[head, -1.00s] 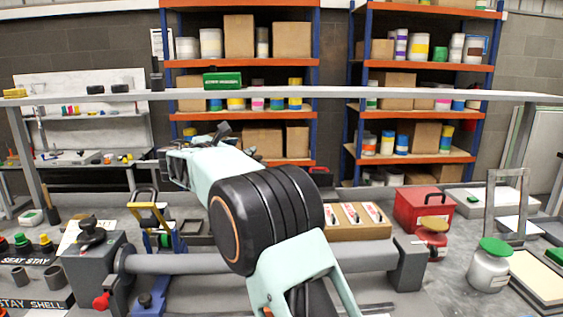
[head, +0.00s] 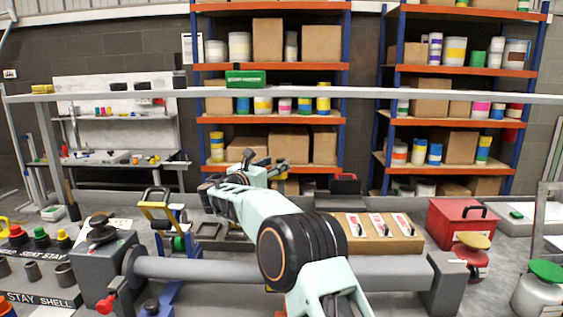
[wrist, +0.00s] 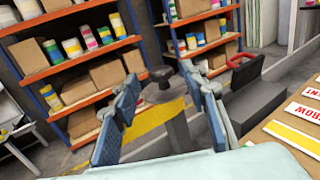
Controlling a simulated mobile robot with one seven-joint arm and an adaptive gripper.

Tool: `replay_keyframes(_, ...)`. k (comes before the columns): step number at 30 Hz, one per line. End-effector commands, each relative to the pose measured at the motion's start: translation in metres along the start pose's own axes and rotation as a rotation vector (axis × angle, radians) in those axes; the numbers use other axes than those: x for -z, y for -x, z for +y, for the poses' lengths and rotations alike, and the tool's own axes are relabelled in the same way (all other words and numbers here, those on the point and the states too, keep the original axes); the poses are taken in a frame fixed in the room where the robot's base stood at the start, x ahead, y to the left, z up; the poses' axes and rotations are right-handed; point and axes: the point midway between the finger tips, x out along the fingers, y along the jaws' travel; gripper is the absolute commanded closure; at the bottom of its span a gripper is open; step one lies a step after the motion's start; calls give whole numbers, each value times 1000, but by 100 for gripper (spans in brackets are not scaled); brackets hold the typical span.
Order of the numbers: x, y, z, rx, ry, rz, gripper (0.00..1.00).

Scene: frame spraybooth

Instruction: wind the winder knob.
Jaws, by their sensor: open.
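A dark round knob (wrist: 161,78) on a grey post (wrist: 177,130) shows in the wrist view and looks like the winder knob. My gripper (wrist: 160,92) is open, with its blue-padded fingers on either side of the knob in that picture. The knob appears beyond or between the fingertips; I cannot tell how deep, and I see no contact. In the head view my gripper (head: 264,163) reaches away over the bench, and the knob cannot be made out there.
A dark box with a red handle (wrist: 245,82) stands just right of the knob. A tray of labelled cards (head: 378,238) and a red case (head: 460,222) stand right of my arm. A grey horizontal roller (head: 200,267) crosses the near bench. Shelves (head: 270,120) stand behind.

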Motion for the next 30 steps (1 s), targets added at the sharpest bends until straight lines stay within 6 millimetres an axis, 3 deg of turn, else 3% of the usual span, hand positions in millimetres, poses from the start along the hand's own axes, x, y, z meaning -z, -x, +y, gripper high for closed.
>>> replay_keyframes(3, 1, -18, -1, 2, -2, 2, 60)
replay_keyframes(9, 0, -34, 0, 0, -1, 0, 60)
replay_keyframes(23, 0, -41, 0, 0, 0, 1, 60)
replay_keyframes(30, 0, -40, 0, 0, 0, 1, 86)
